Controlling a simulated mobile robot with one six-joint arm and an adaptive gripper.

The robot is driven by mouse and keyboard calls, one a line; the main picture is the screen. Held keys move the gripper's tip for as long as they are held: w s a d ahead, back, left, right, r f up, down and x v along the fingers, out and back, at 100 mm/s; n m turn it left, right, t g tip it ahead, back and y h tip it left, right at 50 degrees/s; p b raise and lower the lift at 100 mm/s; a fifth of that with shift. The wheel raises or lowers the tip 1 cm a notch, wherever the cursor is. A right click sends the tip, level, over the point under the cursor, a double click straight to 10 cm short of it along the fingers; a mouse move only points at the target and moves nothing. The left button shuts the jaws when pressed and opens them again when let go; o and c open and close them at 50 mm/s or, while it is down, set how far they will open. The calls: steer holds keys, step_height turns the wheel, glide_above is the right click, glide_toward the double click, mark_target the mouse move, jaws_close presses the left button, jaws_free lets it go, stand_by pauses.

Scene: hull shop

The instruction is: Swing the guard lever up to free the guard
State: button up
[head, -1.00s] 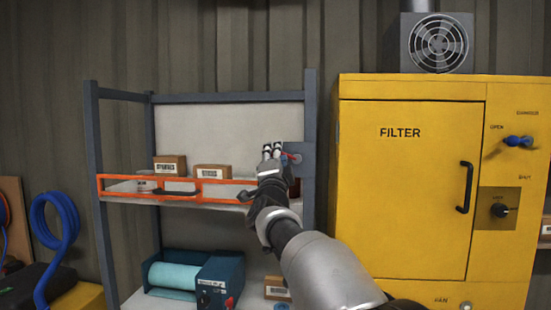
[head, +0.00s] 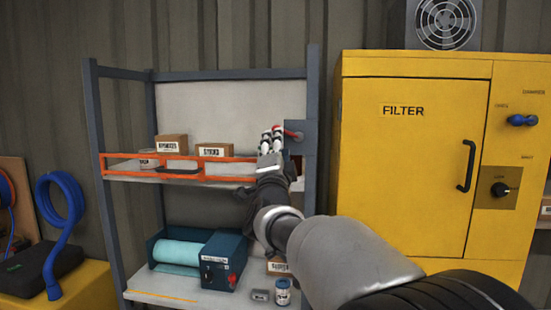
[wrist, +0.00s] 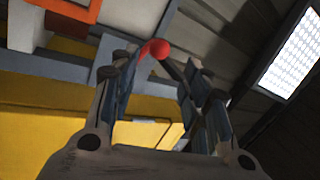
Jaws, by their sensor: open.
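The guard lever (head: 292,134) is a red handle on a grey plate at the shelf's right post. My gripper (head: 272,133) is open and empty, just left of the lever in the head view. I cannot tell if a finger touches the lever.
Boxes (head: 213,150) and a tin stand behind the guard. A teal roll machine (head: 222,262) and small containers (head: 282,292) are on the lower shelf. A yellow filter cabinet (head: 410,170) stands close right of the shelf. A blue hose (head: 62,215) is at left.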

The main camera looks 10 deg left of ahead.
steer(key=v, duration=0.5)
steer(key=shift+s, duration=0.1)
steer(key=s+d+f+n+g+b, duration=0.3)
steer(key=s+d+f+g, duration=0.3)
steer(key=s+f, duration=0.7)
steer(key=s+d+f+n+g+h+b, duration=0.1)
steer(key=s+d+f+n+g+b, duration=0.2)
steer(key=s+f, duration=1.1)
steer(key=s+d+f+n+g+b, duration=0.3)
steer(key=s+d+f+n+g, duration=0.5)
steer(key=s+d+f, duration=0.5)
steer(key=shift+s+d+f+g+h+b, duration=0.3)
steer(key=shift+s+f+g+b, duration=0.1)
steer(key=shift+s, duration=0.75)
